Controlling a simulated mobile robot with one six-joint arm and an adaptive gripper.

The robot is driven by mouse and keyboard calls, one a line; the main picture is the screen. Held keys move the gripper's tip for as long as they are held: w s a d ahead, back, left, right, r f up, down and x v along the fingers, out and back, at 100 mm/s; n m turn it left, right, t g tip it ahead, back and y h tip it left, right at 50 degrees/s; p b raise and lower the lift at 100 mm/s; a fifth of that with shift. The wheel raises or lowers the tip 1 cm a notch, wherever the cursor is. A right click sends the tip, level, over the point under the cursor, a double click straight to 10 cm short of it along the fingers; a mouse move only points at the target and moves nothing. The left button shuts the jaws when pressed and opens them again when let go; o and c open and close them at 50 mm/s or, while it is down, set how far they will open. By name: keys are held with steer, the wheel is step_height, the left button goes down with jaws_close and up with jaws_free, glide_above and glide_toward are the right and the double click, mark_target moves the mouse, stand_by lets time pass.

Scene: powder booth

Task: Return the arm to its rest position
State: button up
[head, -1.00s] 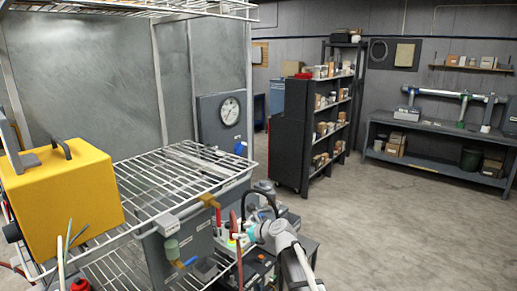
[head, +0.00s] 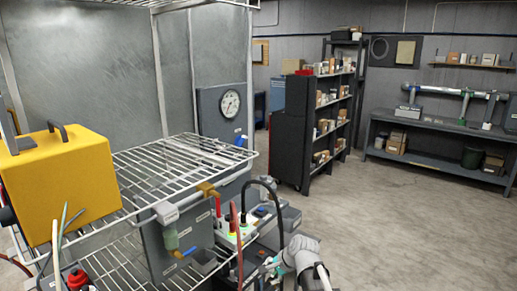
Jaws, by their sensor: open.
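My arm (head: 305,258) shows at the bottom of the head view, just right of the wire rack and its control boxes. Its pale grey wrist is bent, with a teal part at the end. My gripper (head: 266,268) is small and partly lost against the dark equipment at the left of the wrist. It is open, and I see nothing held in it. I cannot tell how far its fingertips are from the equipment.
A wire rack (head: 185,165) with a yellow box (head: 62,182) fills the left. A black hose (head: 277,200) arches close beside my arm. A dark shelf unit (head: 295,130) and a workbench (head: 425,138) stand farther back. The floor (head: 400,225) at right is clear.

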steer(key=s+d+f+n+g+h+b, duration=0.3)
steer(key=s+d+f+n+h, duration=0.2)
steer(key=s+d+n, duration=0.6)
step_height(320, 180, down, 2)
steer(key=shift+s+d+f+g+h, duration=0.1)
steer(key=shift+s+d+g+h, duration=0.25)
steer(key=shift+s+d, duration=0.75)
steer(key=shift+s+a, duration=0.1)
steer(key=shift+a, duration=0.15)
